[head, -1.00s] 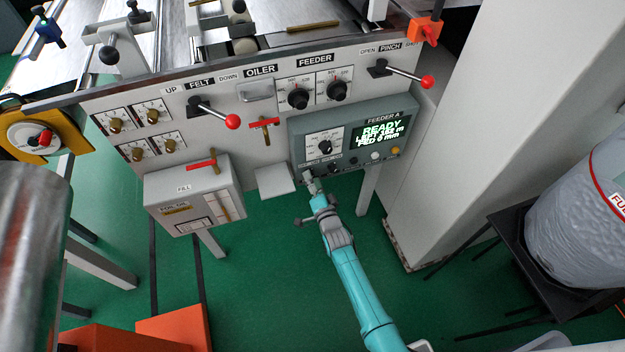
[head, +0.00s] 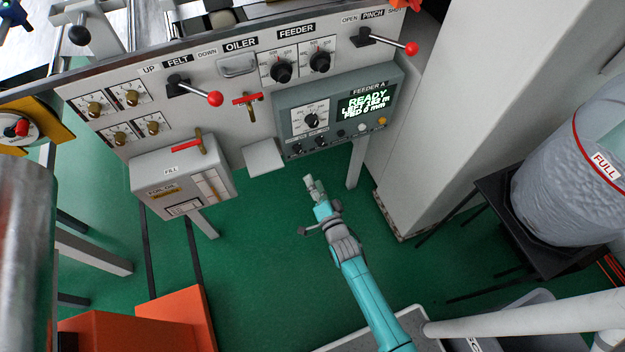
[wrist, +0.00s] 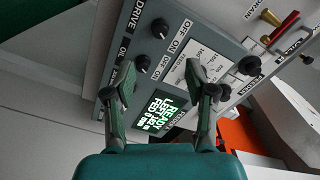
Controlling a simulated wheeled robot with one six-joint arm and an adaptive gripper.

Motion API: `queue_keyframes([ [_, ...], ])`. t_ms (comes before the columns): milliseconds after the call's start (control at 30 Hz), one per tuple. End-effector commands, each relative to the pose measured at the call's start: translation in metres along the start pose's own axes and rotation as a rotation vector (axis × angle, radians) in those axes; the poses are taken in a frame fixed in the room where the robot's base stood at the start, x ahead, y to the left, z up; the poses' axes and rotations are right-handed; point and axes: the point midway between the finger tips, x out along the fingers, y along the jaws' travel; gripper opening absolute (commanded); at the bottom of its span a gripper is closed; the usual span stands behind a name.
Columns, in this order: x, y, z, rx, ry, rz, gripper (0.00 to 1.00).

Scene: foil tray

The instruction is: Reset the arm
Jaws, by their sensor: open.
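My teal arm reaches up from the lower middle of the head view. My gripper (head: 313,187) is at its end, over the green floor just below the feeder control box (head: 327,118). In the wrist view my gripper (wrist: 162,82) has its two fingers spread apart with nothing between them. The feeder box's lit screen (wrist: 168,104) shows behind and between the fingers, with black knobs beside it. The gripper appears apart from the box.
The grey machine panel has a felt lever (head: 213,98), a pinch lever (head: 410,48) and an oil box (head: 180,185). A pale column (head: 440,130) stands to the right, with a drum marked FULL (head: 560,190) on a black stand. Green floor around the arm is clear.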

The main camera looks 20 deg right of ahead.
Motion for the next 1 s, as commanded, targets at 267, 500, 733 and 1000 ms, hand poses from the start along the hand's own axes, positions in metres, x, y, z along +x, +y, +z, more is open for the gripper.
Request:
queue_keyframes([
  [267, 0.000, 0.000, 0.000, 0.000, 0.000, 0.000, 0.55],
  [500, -0.003, 0.001, 0.001, -0.005, -0.001, 0.002, 0.55],
  [733, -0.061, 0.004, 0.002, -0.107, -0.018, 0.029, 0.55],
  [1000, -0.167, -0.010, -0.005, -0.323, -0.055, 0.069, 0.55],
])
